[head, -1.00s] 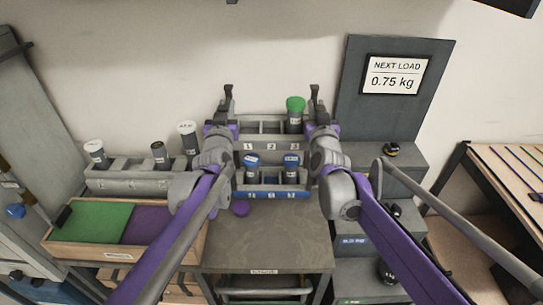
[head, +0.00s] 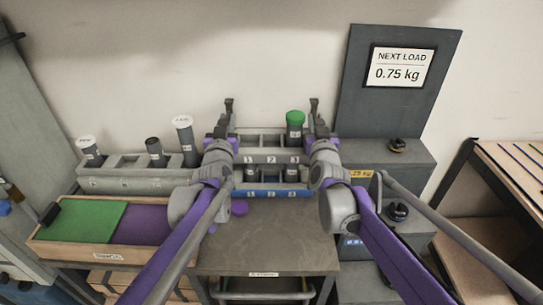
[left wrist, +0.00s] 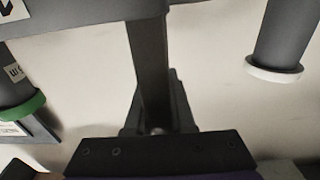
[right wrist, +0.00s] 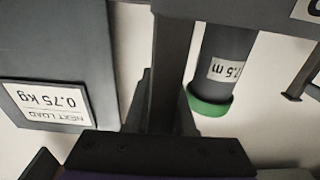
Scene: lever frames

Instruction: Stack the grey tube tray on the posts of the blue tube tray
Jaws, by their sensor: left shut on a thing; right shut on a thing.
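The grey tube tray (head: 262,156), labelled 1, 2, 3, is held level between my grippers, with one green-capped tube (head: 295,128) at its right end. My left gripper (head: 228,125) is shut on its left end. My right gripper (head: 315,122) is shut on its right end. The blue tube tray (head: 270,191) stands on the bench below it. Tubes in the blue tray show under the grey tray, their caps hidden behind it. I cannot tell whether the grey tray touches the posts. The green-capped tube also shows in the right wrist view (right wrist: 212,75).
A grey rack (head: 135,182) with several tubes stands at the left, close to my left arm. A wooden bin (head: 48,248) with green and purple sections is in front of it. A dark cabinet with a "0.75 kg" sign (head: 401,67) stands right. The bench front (head: 265,235) is clear.

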